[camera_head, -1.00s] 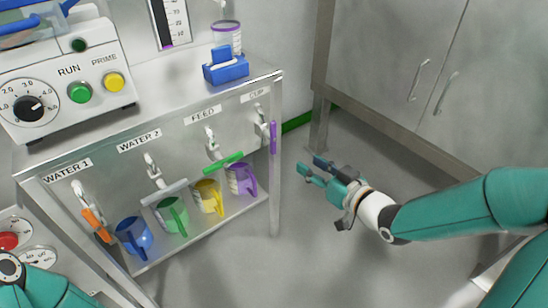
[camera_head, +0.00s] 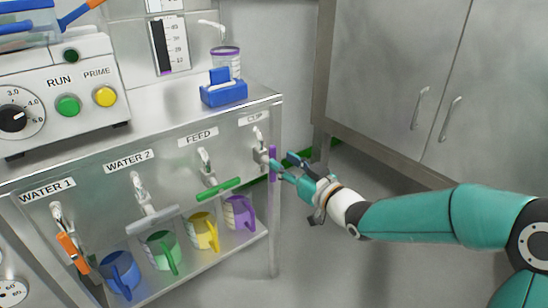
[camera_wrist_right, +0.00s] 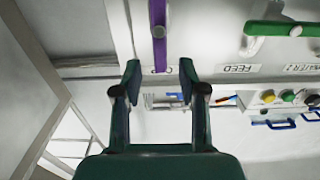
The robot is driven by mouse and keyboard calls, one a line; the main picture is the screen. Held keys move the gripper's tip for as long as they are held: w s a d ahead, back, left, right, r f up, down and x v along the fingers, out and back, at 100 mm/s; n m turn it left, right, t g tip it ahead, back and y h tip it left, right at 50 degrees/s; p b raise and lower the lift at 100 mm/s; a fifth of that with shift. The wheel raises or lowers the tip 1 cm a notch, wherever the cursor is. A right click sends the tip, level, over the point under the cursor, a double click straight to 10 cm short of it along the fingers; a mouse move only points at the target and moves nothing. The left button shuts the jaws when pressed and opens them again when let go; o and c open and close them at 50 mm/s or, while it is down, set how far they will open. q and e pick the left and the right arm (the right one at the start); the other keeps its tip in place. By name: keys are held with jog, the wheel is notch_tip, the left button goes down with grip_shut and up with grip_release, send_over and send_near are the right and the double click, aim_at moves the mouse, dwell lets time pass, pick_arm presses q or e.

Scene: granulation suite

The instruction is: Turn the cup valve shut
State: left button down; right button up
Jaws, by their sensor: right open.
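The cup valve (camera_head: 261,155) sits under the CUP label at the right end of the panel. Its purple handle (camera_head: 272,163) hangs upright in the head view. In the right wrist view the purple handle (camera_wrist_right: 159,35) comes down from the top, its end between the fingertips in the picture. My right gripper (camera_head: 281,163) is open and empty, its fingertips close by the handle; I cannot tell whether they touch it. The open fingers also show in the right wrist view (camera_wrist_right: 160,72). My left gripper is out of view.
The feed valve's green handle (camera_head: 219,189) is to the left, then the grey water 2 handle (camera_head: 152,220) and orange water 1 handle (camera_head: 73,253). Several coloured cups, including a purple cup (camera_head: 238,212), stand on the lower shelf. Floor right of the stand is clear.

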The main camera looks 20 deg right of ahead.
aim_at(275, 155)
jog(key=shift+b+x, duration=0.35)
jog(key=shift+x, duration=2.3)
jog(key=shift+d, duration=0.1)
grip_shut()
